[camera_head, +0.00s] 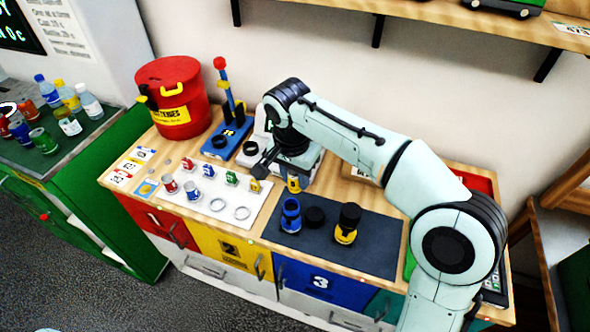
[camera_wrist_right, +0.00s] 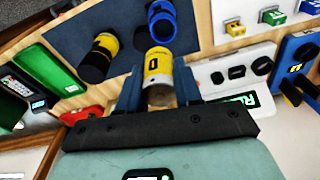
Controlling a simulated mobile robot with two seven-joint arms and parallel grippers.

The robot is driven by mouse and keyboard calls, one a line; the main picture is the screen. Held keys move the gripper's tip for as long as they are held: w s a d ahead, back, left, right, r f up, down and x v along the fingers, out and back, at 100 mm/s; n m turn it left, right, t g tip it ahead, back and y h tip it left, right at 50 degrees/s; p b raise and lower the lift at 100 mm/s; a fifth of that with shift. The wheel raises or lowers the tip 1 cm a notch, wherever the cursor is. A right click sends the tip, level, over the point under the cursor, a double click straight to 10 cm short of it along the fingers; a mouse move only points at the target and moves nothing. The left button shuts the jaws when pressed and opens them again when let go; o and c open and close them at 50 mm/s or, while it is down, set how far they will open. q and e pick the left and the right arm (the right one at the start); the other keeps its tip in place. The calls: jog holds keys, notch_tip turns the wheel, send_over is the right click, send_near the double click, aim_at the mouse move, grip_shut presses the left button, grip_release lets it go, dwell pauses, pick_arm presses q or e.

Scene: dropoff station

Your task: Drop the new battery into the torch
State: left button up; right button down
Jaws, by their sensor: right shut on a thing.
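My right gripper (camera_wrist_right: 158,84) is shut on a yellow battery with a dark marking (camera_wrist_right: 158,62). In the head view the battery (camera_head: 294,184) shows just below the gripper, at the back edge of the dark mat (camera_head: 370,242). The blue torch body (camera_head: 290,214) stands upright and open-topped on the mat, nearer the front than the battery. It also shows in the wrist view (camera_wrist_right: 162,24), beyond the battery's far end. The battery is apart from the torch. I cannot see inside the torch. My left gripper is out of view.
A round black cap (camera_head: 314,216) and a yellow-and-black torch (camera_head: 346,224) stand right of the blue torch. A red bin (camera_head: 172,82) stands at the back left. The mat's right part is clear.

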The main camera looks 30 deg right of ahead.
aim_at(292, 191)
jog(key=shift+w+a, duration=0.35)
jog(key=shift+a, duration=0.1)
jog(key=shift+s+d+f+b, duration=0.15)
jog(key=shift+f+b, duration=0.35)
jog(key=shift+f, duration=0.25)
jog(key=shift+f+b, duration=1.1)
jog(key=shift+f, duration=0.5)
jog(key=shift+f+b, duration=0.35)
jog(key=shift+f, duration=0.3)
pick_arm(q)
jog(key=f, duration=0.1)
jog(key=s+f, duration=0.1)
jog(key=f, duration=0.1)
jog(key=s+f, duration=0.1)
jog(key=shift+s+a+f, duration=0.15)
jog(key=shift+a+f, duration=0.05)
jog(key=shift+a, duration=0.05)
pick_arm(e)
jog(key=shift+r, duration=0.15)
jog(key=shift+f, duration=0.55)
